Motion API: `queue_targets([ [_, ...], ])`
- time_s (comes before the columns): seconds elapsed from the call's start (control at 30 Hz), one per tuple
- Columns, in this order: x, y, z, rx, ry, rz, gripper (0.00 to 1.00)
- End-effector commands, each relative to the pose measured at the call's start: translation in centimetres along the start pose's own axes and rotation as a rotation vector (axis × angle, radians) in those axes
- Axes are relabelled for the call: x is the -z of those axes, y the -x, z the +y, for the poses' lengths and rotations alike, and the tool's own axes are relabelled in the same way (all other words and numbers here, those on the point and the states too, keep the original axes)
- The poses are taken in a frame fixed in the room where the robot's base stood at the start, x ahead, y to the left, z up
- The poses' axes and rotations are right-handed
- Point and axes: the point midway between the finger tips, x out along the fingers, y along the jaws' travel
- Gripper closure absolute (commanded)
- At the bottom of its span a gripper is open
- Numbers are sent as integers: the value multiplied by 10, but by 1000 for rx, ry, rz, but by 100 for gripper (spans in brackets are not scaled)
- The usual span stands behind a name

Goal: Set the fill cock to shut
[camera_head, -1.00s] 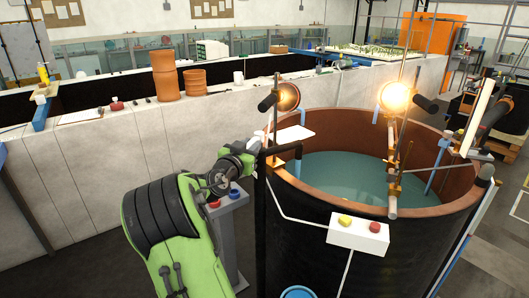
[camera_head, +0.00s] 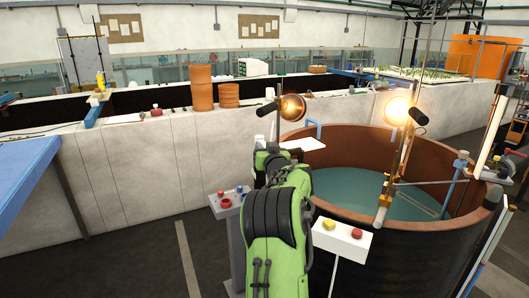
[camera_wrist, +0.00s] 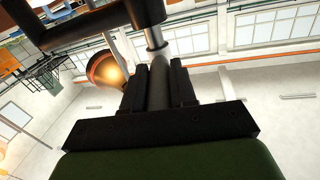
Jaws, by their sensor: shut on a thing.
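My gripper (camera_wrist: 158,88) is shut on a dark round bar (camera_wrist: 157,76) that stands between its two black fingers in the wrist view. A silver post and a thicker black cylinder (camera_wrist: 146,12) show just beyond the bar. I cannot tell for sure whether this bar is the fill cock's handle. In the head view my green arm reaches to the left rim of the round tank (camera_head: 340,134); the arm hides my gripper and what it holds.
A lit lamp (camera_head: 292,107) stands close beyond my arm, with another lamp (camera_head: 398,109) over the tank. A white box (camera_head: 342,238) with yellow and red buttons stands in front. A grey pedestal (camera_head: 228,207) with red and blue knobs stands left of my arm.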

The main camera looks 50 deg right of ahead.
Motion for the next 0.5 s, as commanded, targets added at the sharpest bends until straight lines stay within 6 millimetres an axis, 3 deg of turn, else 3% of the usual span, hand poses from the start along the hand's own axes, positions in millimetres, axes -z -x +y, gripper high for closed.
queue_targets([
  [0.5,1,0,7,98,0,-9,100],
])
